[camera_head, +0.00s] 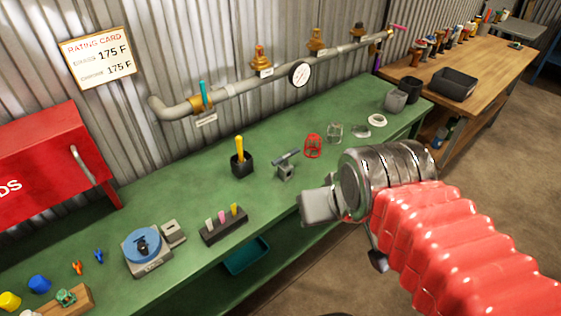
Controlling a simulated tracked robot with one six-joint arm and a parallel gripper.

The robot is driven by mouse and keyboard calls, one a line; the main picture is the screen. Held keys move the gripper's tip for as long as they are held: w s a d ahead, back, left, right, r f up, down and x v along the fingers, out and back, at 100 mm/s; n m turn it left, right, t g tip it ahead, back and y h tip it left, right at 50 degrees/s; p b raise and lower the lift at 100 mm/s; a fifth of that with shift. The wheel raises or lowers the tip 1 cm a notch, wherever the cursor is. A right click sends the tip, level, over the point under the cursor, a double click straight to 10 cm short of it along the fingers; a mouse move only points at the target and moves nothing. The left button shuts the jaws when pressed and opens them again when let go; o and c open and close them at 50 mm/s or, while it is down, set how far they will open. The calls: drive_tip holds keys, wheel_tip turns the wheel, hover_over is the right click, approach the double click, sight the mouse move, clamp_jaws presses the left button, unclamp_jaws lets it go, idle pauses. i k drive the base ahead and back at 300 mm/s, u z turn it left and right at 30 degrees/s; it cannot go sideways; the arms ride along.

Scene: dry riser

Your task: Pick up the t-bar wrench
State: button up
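What looks like the t-bar wrench (287,157) is a dark grey bar lying across the top of a small grey block stand (286,173) on the green bench. Its lower part is hidden in or behind the stand. My gripper (304,208) is a pale grey metal end on a silver wrist with a red bellows arm. In the picture it is below and right of the wrench, apart from it, near the bench's front edge. The fingers look like one block from this side, so any gap between them is hidden. I see nothing held.
A black cup with a yellow-handled tool (240,163) stands left of the wrench. A black rack (224,226) and a blue-topped device (143,246) are front left. A pipe (270,83) runs along the wall.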

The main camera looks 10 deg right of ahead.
sight(286, 167)
drive_tip(key=i, duration=0.85)
drive_tip(key=z, duration=0.05)
